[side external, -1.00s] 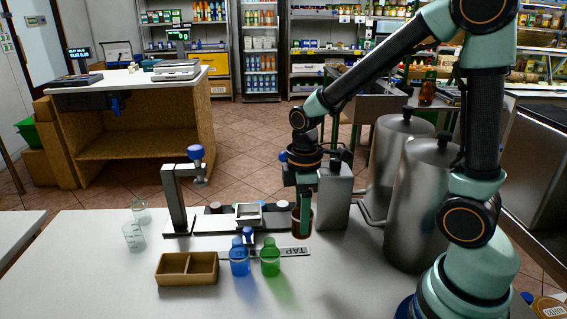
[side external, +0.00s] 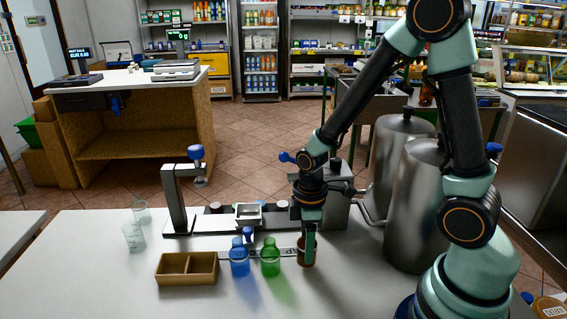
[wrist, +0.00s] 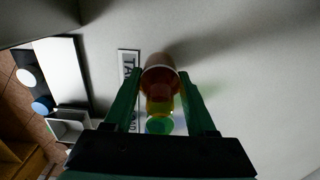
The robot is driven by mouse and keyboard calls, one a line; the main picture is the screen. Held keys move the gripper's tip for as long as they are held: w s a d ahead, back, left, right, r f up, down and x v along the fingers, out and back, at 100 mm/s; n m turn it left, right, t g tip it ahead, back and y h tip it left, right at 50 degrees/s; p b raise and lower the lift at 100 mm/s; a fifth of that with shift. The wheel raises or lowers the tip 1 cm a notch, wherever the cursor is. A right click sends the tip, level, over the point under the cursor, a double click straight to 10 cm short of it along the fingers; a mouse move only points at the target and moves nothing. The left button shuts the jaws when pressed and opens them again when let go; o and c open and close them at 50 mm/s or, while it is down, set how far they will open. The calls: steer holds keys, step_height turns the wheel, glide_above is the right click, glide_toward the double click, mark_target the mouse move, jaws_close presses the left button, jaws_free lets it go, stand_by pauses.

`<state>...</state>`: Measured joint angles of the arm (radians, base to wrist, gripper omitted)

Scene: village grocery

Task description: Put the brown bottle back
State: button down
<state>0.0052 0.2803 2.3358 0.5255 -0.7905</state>
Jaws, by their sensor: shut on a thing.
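The brown bottle (side external: 307,257) is upright between the fingers of my gripper (side external: 309,246), to the right of the green bottle (side external: 270,262). In the wrist view the brown bottle (wrist: 160,72) sits between my green fingers (wrist: 162,84), which are shut on it. I cannot tell whether its base touches the table. The blue bottle (side external: 239,262) stands left of the green one. In the wrist view the green bottle (wrist: 159,106) shows beyond the brown one, partly hidden.
A label strip (side external: 285,252) lies behind the bottles. A brown two-part tray (side external: 187,283) is at left, with clear cups (side external: 133,237) behind it. A metal stand (side external: 176,205) rises behind the tray. Large steel tanks (side external: 412,215) stand at right. The front table is clear.

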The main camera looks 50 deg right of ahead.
steer(key=shift+f, duration=0.6)
stand_by(0.8)
steer(key=shift+c, duration=0.7)
jaws_free()
steer(key=shift+o, duration=0.7)
steer(key=shift+r, duration=3.95)
